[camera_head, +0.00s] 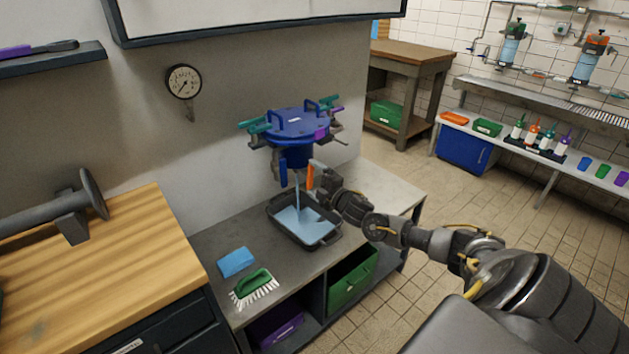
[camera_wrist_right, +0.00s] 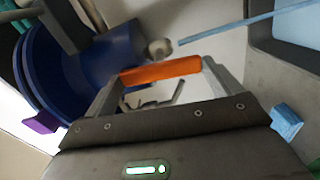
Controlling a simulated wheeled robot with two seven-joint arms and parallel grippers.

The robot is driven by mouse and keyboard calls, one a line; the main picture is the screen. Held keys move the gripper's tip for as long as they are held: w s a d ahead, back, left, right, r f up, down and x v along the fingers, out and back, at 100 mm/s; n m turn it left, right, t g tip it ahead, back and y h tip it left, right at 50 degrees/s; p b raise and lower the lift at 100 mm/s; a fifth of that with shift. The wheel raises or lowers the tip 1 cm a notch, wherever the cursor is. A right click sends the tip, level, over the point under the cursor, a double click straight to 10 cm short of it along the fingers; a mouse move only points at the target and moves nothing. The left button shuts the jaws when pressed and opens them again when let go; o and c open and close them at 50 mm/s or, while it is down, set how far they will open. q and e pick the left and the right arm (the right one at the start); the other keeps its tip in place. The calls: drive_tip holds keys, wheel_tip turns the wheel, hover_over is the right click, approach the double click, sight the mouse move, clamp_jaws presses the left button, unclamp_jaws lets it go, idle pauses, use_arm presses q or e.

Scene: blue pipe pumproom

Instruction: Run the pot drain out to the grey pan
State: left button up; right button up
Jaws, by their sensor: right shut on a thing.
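The blue pot (camera_head: 297,124) with a lid, teal and purple clamps is mounted over the bench by the wall; its blue side also shows in the right wrist view (camera_wrist_right: 72,70). My right gripper (camera_head: 317,176) is shut on the orange drain handle (camera_head: 310,177), which lies between both fingers in the right wrist view (camera_wrist_right: 160,71). A thin blue stream (camera_head: 297,197) runs from the drain below the pot into the dark grey pan (camera_head: 319,242). Blue liquid (camera_head: 302,222) covers the pan floor. My left gripper is not in view.
A blue sponge (camera_head: 236,262) and a green brush (camera_head: 254,284) lie on the grey bench left of the pan. A gauge (camera_head: 183,81) hangs on the wall. A wooden worktop (camera_head: 110,262) stands at left. The bench right of the pan is clear.

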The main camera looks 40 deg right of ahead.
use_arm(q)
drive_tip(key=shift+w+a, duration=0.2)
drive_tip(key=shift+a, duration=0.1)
use_arm(e)
drive_tip(key=shift+n, duration=0.6)
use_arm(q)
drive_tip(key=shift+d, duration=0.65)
use_arm(e)
drive_tip(key=o, duration=0.7)
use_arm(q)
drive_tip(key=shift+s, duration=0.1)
use_arm(e)
drive_tip(key=shift+s, duration=0.1)
